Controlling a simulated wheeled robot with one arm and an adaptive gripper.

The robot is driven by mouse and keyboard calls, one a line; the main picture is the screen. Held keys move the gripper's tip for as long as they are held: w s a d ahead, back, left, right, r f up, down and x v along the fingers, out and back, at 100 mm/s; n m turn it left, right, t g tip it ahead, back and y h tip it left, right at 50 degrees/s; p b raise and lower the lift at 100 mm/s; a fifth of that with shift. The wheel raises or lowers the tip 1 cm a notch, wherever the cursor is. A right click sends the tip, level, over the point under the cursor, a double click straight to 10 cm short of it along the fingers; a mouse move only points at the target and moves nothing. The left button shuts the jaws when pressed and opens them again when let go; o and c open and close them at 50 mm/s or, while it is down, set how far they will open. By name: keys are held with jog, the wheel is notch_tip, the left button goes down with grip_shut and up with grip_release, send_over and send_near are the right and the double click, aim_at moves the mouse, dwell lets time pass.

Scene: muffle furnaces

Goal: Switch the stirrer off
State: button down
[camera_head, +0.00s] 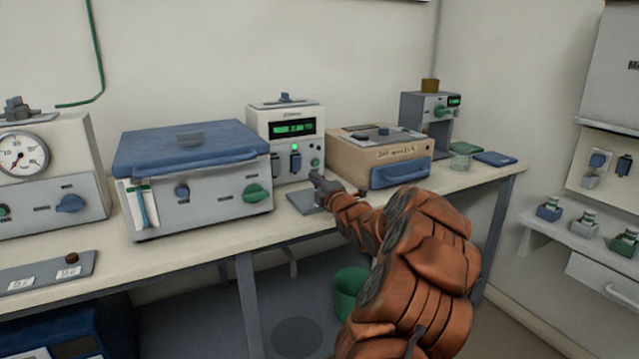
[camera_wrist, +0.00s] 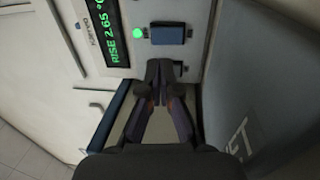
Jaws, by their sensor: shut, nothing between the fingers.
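A white instrument (camera_head: 256,124) with a green-lit display stands mid-bench in the head view; nothing legible there reads "stirrer". In the wrist view its display (camera_wrist: 112,32) appears turned sideways and reads "RISE 2.65 °C". A lit green lamp (camera_wrist: 139,32) and a blue switch (camera_wrist: 168,34) sit beside each other on its front. The switch's position cannot be told. My gripper (camera_wrist: 160,66) is shut and empty, its tips before the lower front panel, close to a small dark control (camera_wrist: 178,64) partly hidden by a finger. Contact cannot be told. In the head view my gripper (camera_head: 317,179) is low before the instrument.
A blue-lidded box (camera_head: 190,147) stands left of the instrument and a tan box with a blue handle (camera_head: 385,150) stands right, leaving a narrow gap. A grey machine with a green display (camera_head: 430,115) is farther right. The bench front edge (camera_head: 180,262) runs below.

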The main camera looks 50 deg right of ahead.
aim_at(298, 160)
jog(key=shift+x, duration=4.65)
jog(key=shift+w, duration=0.1)
